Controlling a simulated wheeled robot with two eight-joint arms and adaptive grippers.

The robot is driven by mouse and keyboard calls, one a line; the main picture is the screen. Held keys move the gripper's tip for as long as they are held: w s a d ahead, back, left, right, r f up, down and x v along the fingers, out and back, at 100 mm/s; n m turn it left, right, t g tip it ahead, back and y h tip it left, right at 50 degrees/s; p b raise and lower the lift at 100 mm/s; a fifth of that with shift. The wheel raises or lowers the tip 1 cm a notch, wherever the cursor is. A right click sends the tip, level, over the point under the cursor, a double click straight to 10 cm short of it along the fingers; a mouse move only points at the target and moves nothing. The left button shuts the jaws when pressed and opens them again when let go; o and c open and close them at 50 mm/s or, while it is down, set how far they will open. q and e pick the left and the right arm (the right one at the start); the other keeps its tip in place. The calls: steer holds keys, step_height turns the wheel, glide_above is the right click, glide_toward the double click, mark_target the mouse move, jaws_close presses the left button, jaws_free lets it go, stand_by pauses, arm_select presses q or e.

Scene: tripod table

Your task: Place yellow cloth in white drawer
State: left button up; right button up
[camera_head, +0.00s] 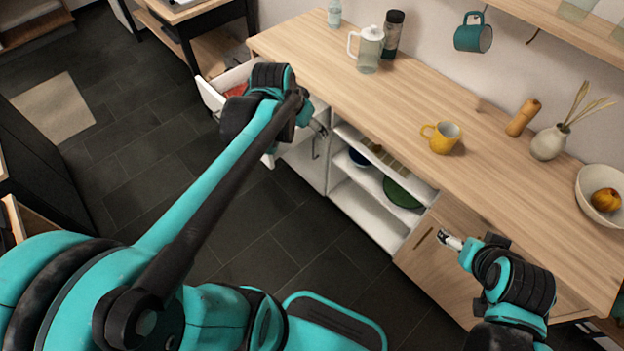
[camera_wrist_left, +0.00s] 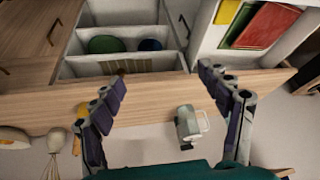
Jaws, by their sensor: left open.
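The white drawer (camera_head: 211,95) stands pulled out at the left end of the counter, partly hidden behind my left arm. In the left wrist view, the white drawer (camera_wrist_left: 208,42) is at the upper right. Inside it lie a flat yellow piece (camera_wrist_left: 240,24), probably the yellow cloth, a larger red piece (camera_wrist_left: 268,25) and a green piece (camera_wrist_left: 228,11). My left gripper (camera_wrist_left: 162,74) is open, with nothing between its fingers, beside the drawer and above the counter edge. In the head view the arm hides most of it. My right gripper (camera_head: 450,240) is near the wooden cabinet front; its fingers are too small to read.
On the wooden counter (camera_head: 400,98) stand a glass pitcher (camera_head: 368,50), a dark bottle (camera_head: 392,35), a yellow mug (camera_head: 441,137), a vase (camera_head: 549,142) and a fruit bowl (camera_head: 590,190). Open shelves (camera_head: 370,205) below hold dishes. The dark floor (camera_head: 285,230) in front is clear.

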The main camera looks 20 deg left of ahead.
arm_select(q)
steer(key=s+d+f+n+t, duration=0.1)
steer(key=s+d+f, duration=0.1)
steer(key=s+d, duration=0.6)
steer(key=s, duration=0.5)
steer(key=shift+s+n+t, duration=0.15)
steer(key=shift+n+t, duration=0.15)
steer(key=shift+t, duration=0.1)
steer(key=shift+d, duration=0.1)
